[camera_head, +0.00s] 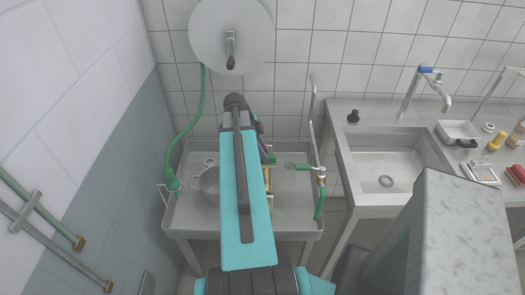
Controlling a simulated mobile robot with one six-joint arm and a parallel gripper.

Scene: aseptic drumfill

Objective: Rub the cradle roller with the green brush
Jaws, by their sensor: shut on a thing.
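My teal arm covers the middle of the view. My gripper (264,148) is mostly hidden behind it, with only a dark part showing at the arm's right edge, above the steel basin table. A small green piece (272,158) shows at that dark part and looks like the green brush in my gripper. Its bristles are hidden. I cannot make out the cradle roller; it may be behind my arm. Whether the brush touches anything cannot be seen.
A sink (385,172) and a grey marbled block (460,240) stand right.

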